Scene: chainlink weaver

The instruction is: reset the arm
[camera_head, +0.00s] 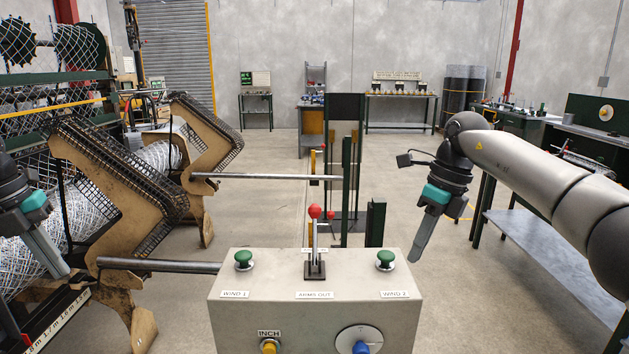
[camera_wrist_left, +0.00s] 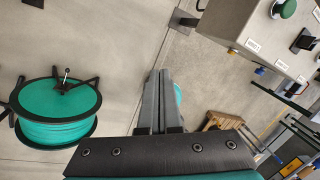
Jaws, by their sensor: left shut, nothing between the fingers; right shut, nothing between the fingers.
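My left gripper (camera_head: 62,268) is shut and empty at the left of the head view, in front of the mesh roll. Its closed fingers (camera_wrist_left: 160,80) also show in the left wrist view, above bare floor. My right gripper (camera_head: 416,254) is shut and empty, pointing down to the right of the grey control box (camera_head: 315,287). A red-knobbed lever (camera_head: 314,212) stands upright on the box above an "ARMS OUT" label. Both grippers are apart from the box.
The box carries two green buttons (camera_head: 243,258), a yellow INCH button (camera_head: 269,346) and a blue knob (camera_head: 361,348). Brown angular machine arms (camera_head: 130,170) with rods (camera_head: 160,265) stand at left. A green spool (camera_wrist_left: 57,112) is on the floor. A bench (camera_head: 545,245) is at right.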

